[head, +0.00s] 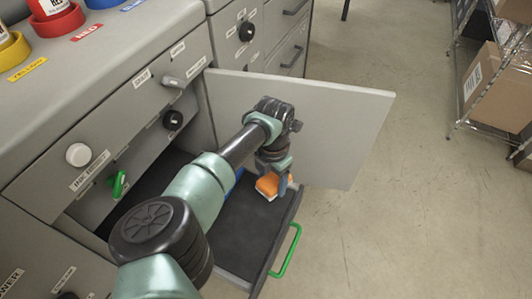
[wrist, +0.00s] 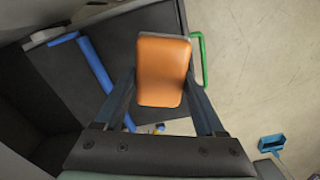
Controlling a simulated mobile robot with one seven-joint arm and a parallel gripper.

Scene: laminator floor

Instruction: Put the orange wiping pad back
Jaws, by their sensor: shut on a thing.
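The orange wiping pad (head: 267,186) is held over the far right part of the pulled-out drawer. In the wrist view the pad (wrist: 163,72) is upright in the picture between both fingers. My gripper (head: 277,172) is shut on it, with a finger along each side in the wrist view (wrist: 161,88). The drawer (head: 243,231) has a dark lining and a green handle (head: 287,250). I cannot tell whether the pad touches the drawer floor.
Blue strips (wrist: 95,63) lie in the drawer beside the pad. An open grey door (head: 325,125) stands just behind my gripper. The cabinet (head: 120,75) has knobs and labels. A blue object (wrist: 271,142) shows at lower right. Floor at right is clear up to a shelf with boxes (head: 495,90).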

